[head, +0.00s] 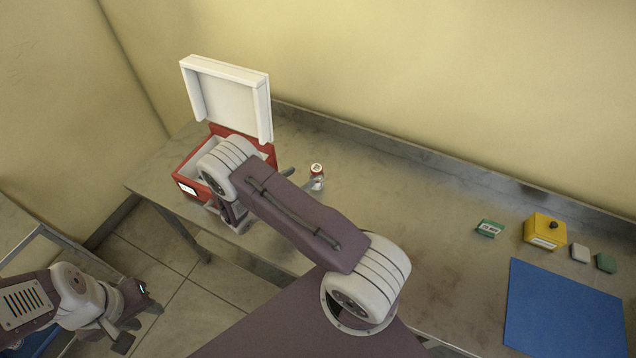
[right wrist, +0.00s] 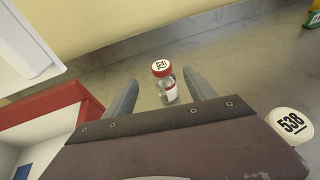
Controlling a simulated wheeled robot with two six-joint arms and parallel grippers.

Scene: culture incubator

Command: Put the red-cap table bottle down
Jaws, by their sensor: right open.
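The red-cap table bottle (head: 317,170) stands upright on the grey table, right of the red box. In the right wrist view the bottle (right wrist: 168,88) shows its red rim, a white numbered cap top and clear glass with a label. My right gripper (head: 301,178) is open, its fingers on either side of the bottle. In the right wrist view the gripper (right wrist: 162,92) has a visible gap between each finger and the bottle. My left gripper (head: 139,325) is at the lower left over the floor, fingers apart, empty, far from the bottle.
A red box (head: 190,164) with its white lid (head: 230,97) open stands left of the bottle. A white cap marked 538 (right wrist: 290,124) is close on the right. A green box (head: 490,228), yellow box (head: 544,231) and blue mat (head: 565,315) lie farther right.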

